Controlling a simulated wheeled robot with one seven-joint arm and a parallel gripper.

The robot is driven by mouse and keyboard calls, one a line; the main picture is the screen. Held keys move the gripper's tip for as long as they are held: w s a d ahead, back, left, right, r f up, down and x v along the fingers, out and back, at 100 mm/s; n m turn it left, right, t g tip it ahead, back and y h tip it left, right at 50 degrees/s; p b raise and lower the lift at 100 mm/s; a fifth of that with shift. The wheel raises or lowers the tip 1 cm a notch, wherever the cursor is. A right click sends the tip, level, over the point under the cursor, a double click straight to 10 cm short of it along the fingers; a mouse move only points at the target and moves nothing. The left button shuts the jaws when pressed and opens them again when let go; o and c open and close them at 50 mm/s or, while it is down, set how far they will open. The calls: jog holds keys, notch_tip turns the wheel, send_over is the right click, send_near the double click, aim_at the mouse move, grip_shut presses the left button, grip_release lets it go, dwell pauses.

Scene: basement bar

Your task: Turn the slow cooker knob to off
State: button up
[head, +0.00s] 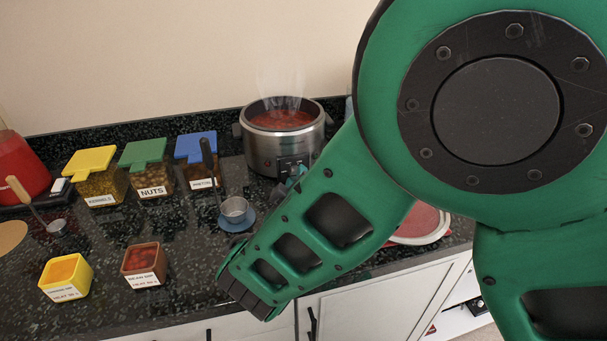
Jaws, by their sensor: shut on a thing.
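The slow cooker (262,148), a round steel pot with dark handles, stands at the back of the counter against the wall. It holds red, steaming food and has no lid on. Its dark control panel (288,162) faces the front right. My gripper (295,176) shows only as a small teal and grey part at this panel, just left of my green arm. It is shut on the slow cooker knob. The knob, its setting and most of the gripper are hidden by my arm and the fingers.
Jars with yellow (90,160), green (143,152) and blue (195,146) lids stand left of the cooker. A ladle and metal cup (234,210) sit in front. Yellow (66,290) and brown (145,281) labelled containers are near the front edge. A white-rimmed dish (432,238) is partly behind my arm.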

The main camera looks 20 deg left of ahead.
jog(key=shift+d+f+n, duration=0.1)
jog(key=shift+f+n, duration=0.05)
jog(key=shift+n, duration=0.25)
dwell(0.4)
jog(key=o, duration=1.1)
jog(key=shift+c, duration=0.2)
jog(key=shift+s, duration=0.1)
jog(key=shift+s, duration=0.25)
jog(key=v, duration=1)
jog(key=shift+s+f, duration=0.1)
